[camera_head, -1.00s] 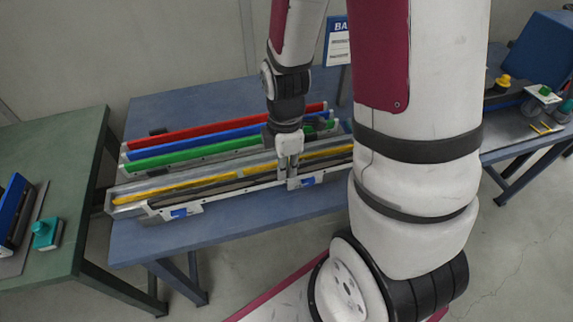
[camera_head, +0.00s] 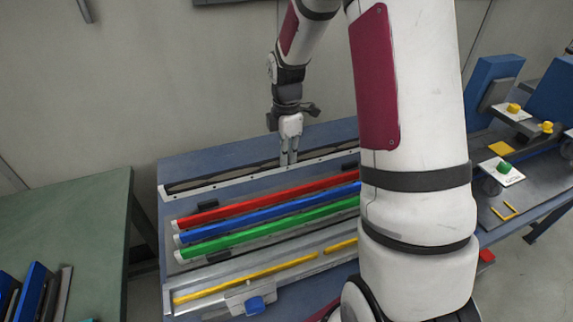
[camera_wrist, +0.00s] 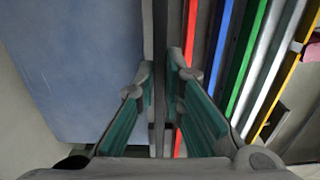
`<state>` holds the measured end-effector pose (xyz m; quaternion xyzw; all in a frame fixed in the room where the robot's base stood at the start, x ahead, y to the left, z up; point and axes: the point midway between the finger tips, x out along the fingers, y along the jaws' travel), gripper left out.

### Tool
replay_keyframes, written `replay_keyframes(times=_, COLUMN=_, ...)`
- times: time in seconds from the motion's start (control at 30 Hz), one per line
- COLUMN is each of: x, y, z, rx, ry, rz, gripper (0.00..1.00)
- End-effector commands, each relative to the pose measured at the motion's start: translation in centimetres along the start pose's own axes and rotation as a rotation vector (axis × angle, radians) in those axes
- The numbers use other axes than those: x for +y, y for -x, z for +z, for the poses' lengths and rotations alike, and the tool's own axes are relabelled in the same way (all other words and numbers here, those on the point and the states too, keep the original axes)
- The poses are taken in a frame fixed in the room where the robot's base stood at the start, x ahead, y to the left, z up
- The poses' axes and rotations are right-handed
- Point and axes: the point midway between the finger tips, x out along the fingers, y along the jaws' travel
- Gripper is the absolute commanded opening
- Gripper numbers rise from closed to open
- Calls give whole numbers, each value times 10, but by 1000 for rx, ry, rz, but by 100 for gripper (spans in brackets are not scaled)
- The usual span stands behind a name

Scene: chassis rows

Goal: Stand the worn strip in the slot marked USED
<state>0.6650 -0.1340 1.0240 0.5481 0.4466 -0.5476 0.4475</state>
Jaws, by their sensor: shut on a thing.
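My gripper (camera_head: 289,160) is shut on the worn strip (camera_head: 225,181), a long dark strip with a pale holed rail. In the head view the strip spans the back of the blue table, beyond the red strip; I cannot tell its height above the table. In the wrist view the strip (camera_wrist: 160,40) runs away edge-on between the fingers of my gripper (camera_wrist: 160,95). I cannot make out a slot marked USED in either view.
Red (camera_head: 265,202), blue (camera_head: 270,215) and green (camera_head: 262,230) strips lie side by side nearer me. In front is a grey channel with a yellow line (camera_head: 245,275) and a blue knob (camera_head: 255,305). Green table (camera_head: 75,215) stands left; a cluttered bench (camera_head: 510,180) stands right.

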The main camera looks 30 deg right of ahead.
Motion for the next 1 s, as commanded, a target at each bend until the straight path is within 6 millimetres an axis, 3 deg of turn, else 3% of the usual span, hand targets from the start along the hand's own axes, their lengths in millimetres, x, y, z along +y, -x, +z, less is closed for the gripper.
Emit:
replay_keyframes(times=0.27, x=3, y=-11, z=1, rx=0, ry=2, rz=-1, gripper=0)
replay_keyframes(times=0.63, x=3, y=-44, z=1, rx=0, ry=3, rz=-1, gripper=0)
replay_keyframes(times=1.0, x=2, y=-47, z=1, rx=0, ry=2, rz=1, gripper=0)
